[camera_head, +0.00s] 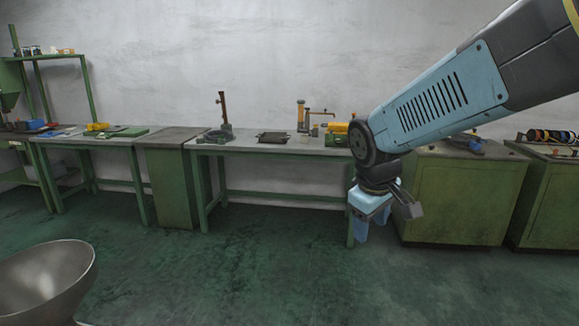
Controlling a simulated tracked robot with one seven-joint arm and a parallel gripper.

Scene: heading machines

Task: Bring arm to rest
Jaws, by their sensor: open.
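My arm (440,98) reaches in from the upper right of the head view, with a light blue link and a dark joint. My gripper (364,232) hangs from its end, pointing down, in front of the right end of the middle workbench.
Green workbenches (262,148) with tools line the grey wall. A green cabinet (455,200) stands behind and right of my gripper. A metal bowl-shaped part (50,280) is at the lower left. The dark green floor (250,265) in front is clear.

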